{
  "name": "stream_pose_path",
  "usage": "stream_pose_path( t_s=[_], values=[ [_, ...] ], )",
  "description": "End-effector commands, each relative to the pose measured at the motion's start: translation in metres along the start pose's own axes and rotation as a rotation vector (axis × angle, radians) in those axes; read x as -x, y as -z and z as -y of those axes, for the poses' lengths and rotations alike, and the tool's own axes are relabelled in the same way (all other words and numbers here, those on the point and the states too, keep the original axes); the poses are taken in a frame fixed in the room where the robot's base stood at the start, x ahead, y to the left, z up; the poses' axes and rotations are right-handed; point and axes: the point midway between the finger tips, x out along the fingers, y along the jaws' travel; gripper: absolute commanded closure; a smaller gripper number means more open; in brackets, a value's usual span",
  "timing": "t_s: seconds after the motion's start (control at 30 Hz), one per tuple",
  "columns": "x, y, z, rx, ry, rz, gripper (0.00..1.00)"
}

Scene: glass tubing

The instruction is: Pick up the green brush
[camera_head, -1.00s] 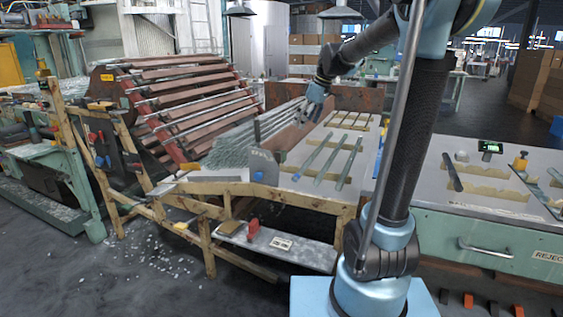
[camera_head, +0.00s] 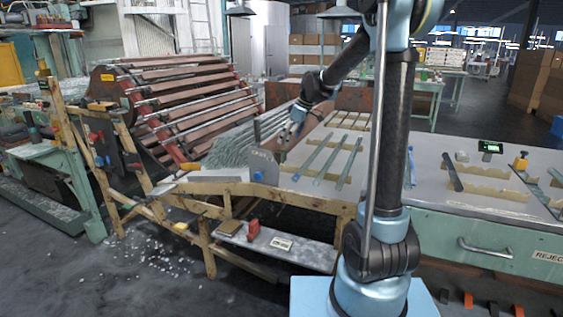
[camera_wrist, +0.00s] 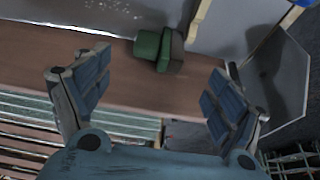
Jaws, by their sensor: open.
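The green brush (camera_wrist: 150,46) is a small block, green with a darker brown-grey part, in the wrist view. It lies at the upper edge of a reddish-brown board (camera_wrist: 135,85). My gripper (camera_wrist: 160,64) is open and empty, its blue-padded fingers spread to either side of and below the brush in the picture. I cannot judge the height between them. In the head view my gripper (camera_head: 291,132) hangs over the bench by the glass tubes, and I cannot make out the brush there.
Glass tubes (camera_head: 240,143) lie left of my gripper in the head view. Long grey-green bars (camera_head: 318,157) lie on the bench at right.

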Motion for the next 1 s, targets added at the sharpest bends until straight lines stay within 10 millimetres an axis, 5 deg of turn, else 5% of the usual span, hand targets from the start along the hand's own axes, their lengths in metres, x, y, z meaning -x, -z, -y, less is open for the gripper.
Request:
stream_pose_path(
  t_s=[0.63,0.97,1.0],
  values=[
    [-0.063,-0.002,-0.003,0.000,-0.001,0.000,0.13],
    [-0.069,-0.002,-0.002,-0.001,-0.001,0.000,0.13],
    [-0.069,-0.002,-0.002,-0.001,-0.001,0.000,0.22]
  ],
)
